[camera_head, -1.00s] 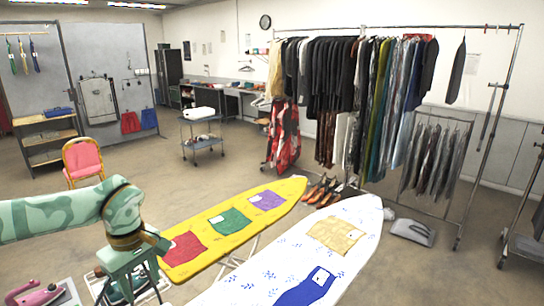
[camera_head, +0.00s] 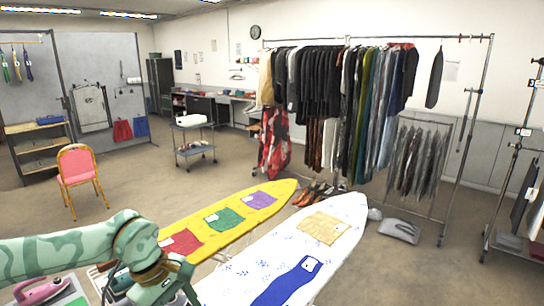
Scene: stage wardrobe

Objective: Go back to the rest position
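My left arm comes in from the lower left, green with a camouflage pattern. Its gripper (camera_head: 168,292) points down at the bottom edge, in front of the near left ends of the two ironing boards. The fingertips are partly cut off and I cannot tell whether they are open or shut. No object shows clearly in it. My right gripper is not in view.
A yellow ironing board (camera_head: 283,187) bears red, green and purple cloths. A white ironing board (camera_head: 347,208) bears a tan cloth (camera_head: 325,227) and a blue garment (camera_head: 290,282). A pink iron (camera_head: 40,290) stands lower left. A pink chair (camera_head: 78,168) and clothes rack (camera_head: 466,140) stand beyond.

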